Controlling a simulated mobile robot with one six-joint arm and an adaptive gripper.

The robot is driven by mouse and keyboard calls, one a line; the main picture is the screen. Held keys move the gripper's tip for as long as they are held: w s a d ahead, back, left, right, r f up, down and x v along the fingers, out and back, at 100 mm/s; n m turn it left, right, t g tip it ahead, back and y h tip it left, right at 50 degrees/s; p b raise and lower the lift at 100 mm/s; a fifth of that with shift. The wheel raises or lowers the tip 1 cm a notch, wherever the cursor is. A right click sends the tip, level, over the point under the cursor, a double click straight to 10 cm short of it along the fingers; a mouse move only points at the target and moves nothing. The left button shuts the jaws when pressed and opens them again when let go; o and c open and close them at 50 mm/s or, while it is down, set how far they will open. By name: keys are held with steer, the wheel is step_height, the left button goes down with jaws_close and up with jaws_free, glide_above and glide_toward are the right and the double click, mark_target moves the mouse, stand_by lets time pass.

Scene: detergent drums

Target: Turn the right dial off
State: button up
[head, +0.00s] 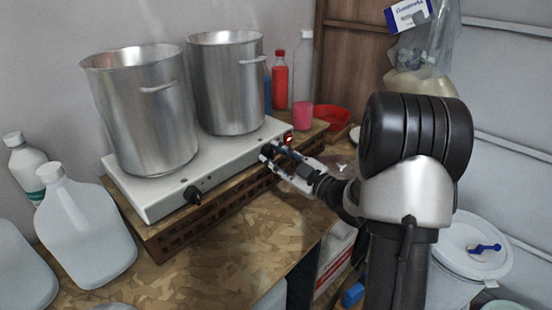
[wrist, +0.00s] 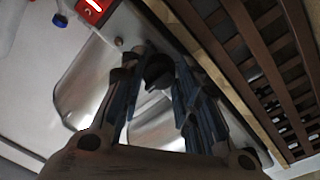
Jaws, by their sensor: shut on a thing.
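My gripper (head: 275,158) is at the right end of the front face of the white two-burner stove (head: 152,205). In the wrist view, its fingers (wrist: 156,72) are on either side of the dark right dial (wrist: 157,76) and shut on it. I cannot tell the dial's setting. In the head view, the gripper hides the right dial. The black left dial (head: 193,195) shows clear of the gripper on the same front face. Two tall steel pots stand on the stove, the left pot (head: 145,120) and the right pot (head: 228,90).
The stove rests on a slatted wooden stand (head: 205,212) on a patterned worktop (head: 235,255). Bottles, a red bottle (head: 280,80) among them, and a red bowl (head: 332,118) stand behind the gripper. White jugs (head: 85,228) stand at left. The worktop's front is clear.

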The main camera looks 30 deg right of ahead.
stand_by(0.3)
steer(key=o, duration=1.1)
steer(key=shift+c, duration=0.2)
steer(key=v, duration=1.2)
